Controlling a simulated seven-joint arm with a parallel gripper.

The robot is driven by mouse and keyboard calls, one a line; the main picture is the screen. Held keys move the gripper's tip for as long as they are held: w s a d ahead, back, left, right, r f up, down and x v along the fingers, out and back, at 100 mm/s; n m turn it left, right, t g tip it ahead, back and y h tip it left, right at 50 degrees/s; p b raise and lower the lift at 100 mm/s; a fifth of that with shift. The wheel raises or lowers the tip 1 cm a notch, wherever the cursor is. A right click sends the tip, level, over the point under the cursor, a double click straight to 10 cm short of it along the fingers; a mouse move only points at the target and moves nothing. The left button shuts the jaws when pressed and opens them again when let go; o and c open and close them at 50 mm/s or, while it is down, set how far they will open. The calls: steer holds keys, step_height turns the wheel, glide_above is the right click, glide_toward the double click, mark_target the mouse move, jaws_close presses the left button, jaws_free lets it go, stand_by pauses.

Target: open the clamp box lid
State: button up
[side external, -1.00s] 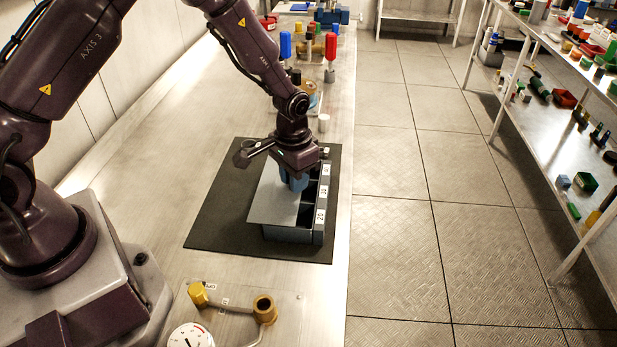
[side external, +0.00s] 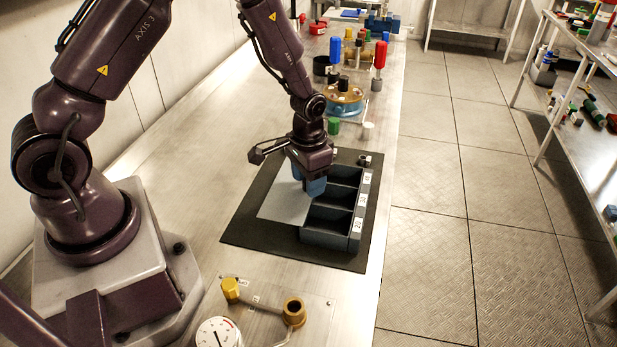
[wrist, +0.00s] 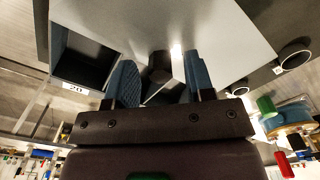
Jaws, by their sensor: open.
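The clamp box (side external: 329,240) is a dark grey box on a black mat, with several open compartments along its right side. Its flat light grey lid (side external: 283,205) lies to the left of those open compartments and covers the left part. My gripper (side external: 312,190) points down at the lid's right edge, its blue fingers low beside the compartments. In the wrist view my open fingers (wrist: 162,82) stand on either side of a dark knob (wrist: 160,66) by the lid (wrist: 190,25). I cannot tell whether they touch it.
The black mat (side external: 252,235) has bare room left of the box. A plate with a gauge (side external: 217,335) and brass fittings (side external: 293,312) sits in front. Behind stand a round fixture (side external: 343,99), a green cylinder (side external: 334,126) and red- and blue-topped tools. The bench's right edge is close to the box.

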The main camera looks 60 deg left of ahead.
step_height(320, 180, up, 13)
stand_by(0.4)
steer(key=s+d+r+t, duration=0.2)
steer(key=s+r, duration=0.6)
steer(key=s+d+r+t, duration=0.2)
steer(key=s+r+t, duration=0.1)
steer(key=s+r, duration=0.5)
steer(key=shift+s+r+t, duration=0.25)
steer(key=shift+s+t, duration=0.05)
steer(key=shift+s, duration=0.5)
